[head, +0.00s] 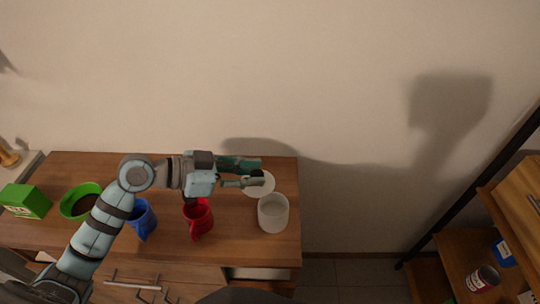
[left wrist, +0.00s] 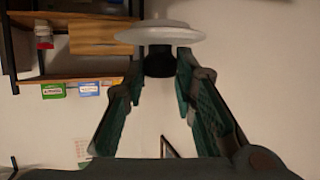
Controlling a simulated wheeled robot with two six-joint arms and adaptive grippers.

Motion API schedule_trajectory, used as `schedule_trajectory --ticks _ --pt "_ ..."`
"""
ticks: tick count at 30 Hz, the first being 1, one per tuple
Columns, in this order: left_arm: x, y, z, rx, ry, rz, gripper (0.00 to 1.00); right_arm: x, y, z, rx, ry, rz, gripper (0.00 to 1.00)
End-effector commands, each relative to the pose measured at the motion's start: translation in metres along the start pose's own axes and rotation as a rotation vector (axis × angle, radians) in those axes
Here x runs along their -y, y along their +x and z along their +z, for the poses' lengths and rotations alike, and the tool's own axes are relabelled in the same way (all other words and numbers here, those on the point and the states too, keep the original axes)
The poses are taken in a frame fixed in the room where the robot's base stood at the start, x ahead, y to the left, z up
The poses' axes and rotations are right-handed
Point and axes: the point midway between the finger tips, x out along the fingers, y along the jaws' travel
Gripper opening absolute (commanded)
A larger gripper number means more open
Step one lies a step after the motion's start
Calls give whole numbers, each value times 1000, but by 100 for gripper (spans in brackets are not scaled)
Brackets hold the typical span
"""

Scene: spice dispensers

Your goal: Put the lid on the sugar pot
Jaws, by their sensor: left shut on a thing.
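The white lid (head: 262,188) with its dark knob is held by my left gripper (head: 256,174), just behind the pot in the head view. The left wrist view shows the lid (left wrist: 160,32) as a pale disc at the fingertips, with its black knob (left wrist: 158,62) between the fingers of the left gripper (left wrist: 159,68). The white sugar pot (head: 273,213) stands near the right end of the wooden counter with its top uncovered. The lid is apart from the pot's opening as far as I can tell. My right gripper is out of view.
The wall is behind. A shelf (head: 462,258) with a jar (head: 482,279) is at the right.

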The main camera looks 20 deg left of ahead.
Motion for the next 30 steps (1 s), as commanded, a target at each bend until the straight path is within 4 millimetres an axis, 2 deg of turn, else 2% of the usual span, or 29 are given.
schedule_trajectory --ticks 1,3,6,10,16,24,30 --pt "0 10 -14 -11 3 20 0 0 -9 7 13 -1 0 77" --pt "-3 24 -20 -6 17 51 0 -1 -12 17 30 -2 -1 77" --pt "-6 34 -20 2 27 74 0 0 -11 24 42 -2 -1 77" --pt "-6 38 -10 4 29 76 0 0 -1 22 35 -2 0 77" --pt "-7 49 14 3 31 78 0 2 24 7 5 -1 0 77" --pt "-6 62 46 2 30 78 0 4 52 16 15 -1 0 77" --pt "-6 64 50 2 31 78 0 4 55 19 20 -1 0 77"
